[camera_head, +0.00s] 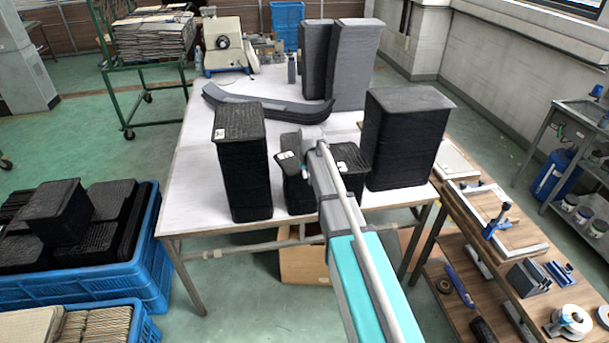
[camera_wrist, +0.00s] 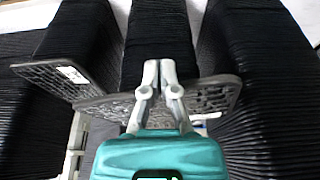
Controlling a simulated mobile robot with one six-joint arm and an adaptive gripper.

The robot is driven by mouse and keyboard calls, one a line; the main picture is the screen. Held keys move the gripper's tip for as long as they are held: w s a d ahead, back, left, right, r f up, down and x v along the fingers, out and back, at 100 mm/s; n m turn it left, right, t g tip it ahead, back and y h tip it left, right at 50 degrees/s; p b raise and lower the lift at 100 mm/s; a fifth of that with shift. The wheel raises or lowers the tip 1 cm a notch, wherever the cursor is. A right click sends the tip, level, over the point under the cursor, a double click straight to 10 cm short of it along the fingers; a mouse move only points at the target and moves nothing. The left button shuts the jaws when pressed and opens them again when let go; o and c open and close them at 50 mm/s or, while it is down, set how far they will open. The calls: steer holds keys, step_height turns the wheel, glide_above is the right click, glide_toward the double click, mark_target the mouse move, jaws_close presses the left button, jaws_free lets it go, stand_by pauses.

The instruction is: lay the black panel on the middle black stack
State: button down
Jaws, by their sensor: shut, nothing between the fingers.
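The middle black stack (camera_head: 297,190) stands on the white table between two taller black stacks, partly hidden behind my arm. Its top shows white labels on both sides of the arm. My gripper (camera_wrist: 158,68) is shut and empty, its fingertips together over the dark ridged surface. In the wrist view, a dark lattice-textured panel edge (camera_wrist: 106,107) lies just below and beside the fingers. Another lattice edge with a white label (camera_wrist: 66,76) is to the left. I cannot tell which edge is the black panel of the task, or whether the fingers touch anything.
The taller left stack (camera_head: 244,170) and right stack (camera_head: 402,145) flank the arm closely. Curved dark panels (camera_head: 265,108) and tall grey stacks (camera_head: 352,65) stand behind. A blue crate (camera_head: 150,270) with black panels is at left.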

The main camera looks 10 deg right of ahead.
steer(key=w, duration=0.5)
steer(key=shift+w, duration=0.1)
stand_by(0.3)
steer(key=shift+s, duration=0.6)
steer(key=s+p+v, duration=0.2)
steer(key=p+v, duration=0.7)
steer(key=v, duration=0.1)
steer(key=shift+s, duration=0.4)
steer(key=shift+p, duration=0.3)
